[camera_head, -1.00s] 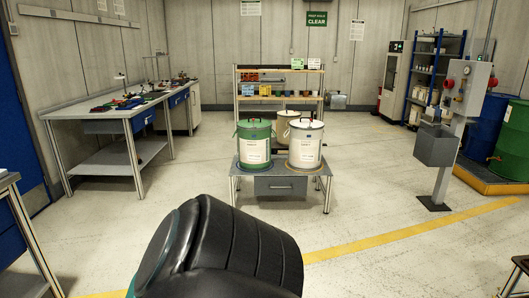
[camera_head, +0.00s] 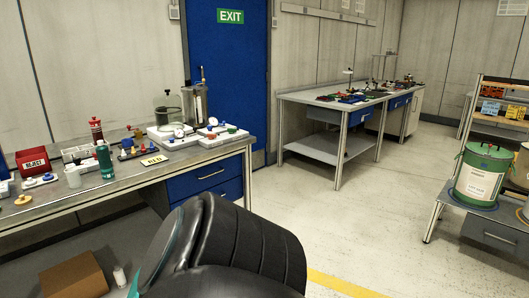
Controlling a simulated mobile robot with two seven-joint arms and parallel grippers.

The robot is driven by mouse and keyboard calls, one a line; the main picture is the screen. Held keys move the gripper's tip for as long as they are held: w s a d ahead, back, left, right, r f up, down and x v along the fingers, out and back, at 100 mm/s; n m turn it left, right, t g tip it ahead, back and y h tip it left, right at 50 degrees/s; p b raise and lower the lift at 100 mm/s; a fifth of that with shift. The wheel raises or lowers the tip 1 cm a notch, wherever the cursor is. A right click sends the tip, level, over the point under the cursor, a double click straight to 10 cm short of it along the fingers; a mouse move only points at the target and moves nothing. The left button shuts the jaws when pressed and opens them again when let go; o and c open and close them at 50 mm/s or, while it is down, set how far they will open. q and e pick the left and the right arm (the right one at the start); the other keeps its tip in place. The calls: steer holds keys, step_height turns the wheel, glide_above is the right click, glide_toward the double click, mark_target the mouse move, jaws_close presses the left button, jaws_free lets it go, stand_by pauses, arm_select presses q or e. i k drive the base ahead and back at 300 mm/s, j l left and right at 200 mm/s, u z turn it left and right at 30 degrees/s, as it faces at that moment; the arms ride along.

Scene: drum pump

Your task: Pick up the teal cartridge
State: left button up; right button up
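A teal cylinder (camera_head: 105,160), which looks like the teal cartridge, stands upright near the front edge of the grey workbench (camera_head: 215,155) on the left. A small white bottle (camera_head: 73,176) stands just left of it. A red cylinder (camera_head: 96,131) stands behind it. Neither of my grippers is in view; only a black ribbed part of my own arm fills the bottom centre, well apart from the teal cylinder.
A cardboard box (camera_head: 74,277) lies below. Another bench (camera_head: 345,100) stands behind. The floor between is open. A green drum (camera_head: 483,173) stands right.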

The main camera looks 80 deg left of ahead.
mark_target(102, 151)
steer(key=j+u, duration=0.1)
steer(key=u, duration=0.35)
steer(key=j+u, duration=0.1)
steer(key=u, duration=0.4)
steer(key=j+u, duration=0.15)
steer(key=u, duration=0.3)
steer(key=j+u, duration=0.2)
steer(key=u, duration=0.2)
steer(key=i+j+u, duration=0.15)
steer(key=u, duration=0.3)
steer(key=i+j+u, duration=0.1)
steer(key=u, duration=0.3)
steer(key=i+j+u, duration=0.25)
steer(key=i+j, duration=0.2)
steer(key=i+j+u, duration=0.25)
steer(key=i, duration=0.25)
